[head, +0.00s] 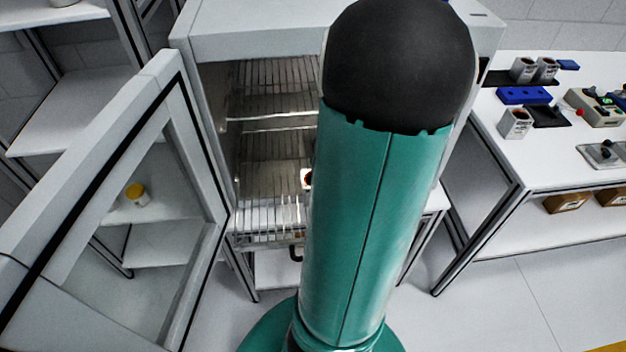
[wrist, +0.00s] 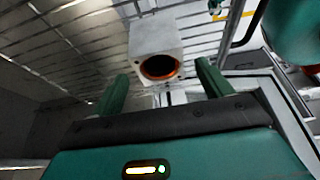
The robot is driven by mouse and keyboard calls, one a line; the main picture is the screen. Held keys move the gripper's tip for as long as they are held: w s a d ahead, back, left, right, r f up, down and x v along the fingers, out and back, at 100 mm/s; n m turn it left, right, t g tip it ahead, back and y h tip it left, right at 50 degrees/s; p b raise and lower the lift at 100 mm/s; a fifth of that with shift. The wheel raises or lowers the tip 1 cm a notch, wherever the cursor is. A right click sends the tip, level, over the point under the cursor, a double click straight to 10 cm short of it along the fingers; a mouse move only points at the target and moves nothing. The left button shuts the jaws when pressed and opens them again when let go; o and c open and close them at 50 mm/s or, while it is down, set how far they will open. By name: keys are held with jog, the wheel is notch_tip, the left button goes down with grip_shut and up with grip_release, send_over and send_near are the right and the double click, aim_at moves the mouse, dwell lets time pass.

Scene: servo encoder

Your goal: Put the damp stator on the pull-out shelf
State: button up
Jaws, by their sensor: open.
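A pale square stator (wrist: 146,36) with an orange-ringed round bore is in the wrist view, just beyond my fingertips. Its edge also shows beside my arm in the head view (head: 307,180). My gripper (wrist: 163,76) is open, its two green fingers apart on either side of the stator's lower end, with no clear contact visible. The wire pull-out shelf (head: 262,208) is in the open cabinet, with a dark handle at its front. The stator appears to be at this shelf; its resting contact is hard to see. My arm hides the gripper in the head view.
The cabinet (head: 265,42) has its glazed door (head: 60,190) swung open at left. An upper wire rack (head: 275,90) is above the shelf. A white bench (head: 560,165) at right holds several stators (head: 514,124), a blue block (head: 524,95) and control boxes.

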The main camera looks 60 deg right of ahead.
jog(key=v, duration=0.6)
jog(key=shift+r, duration=0.35)
jog(key=shift+s+d, duration=0.2)
jog(key=shift+s, duration=0.05)
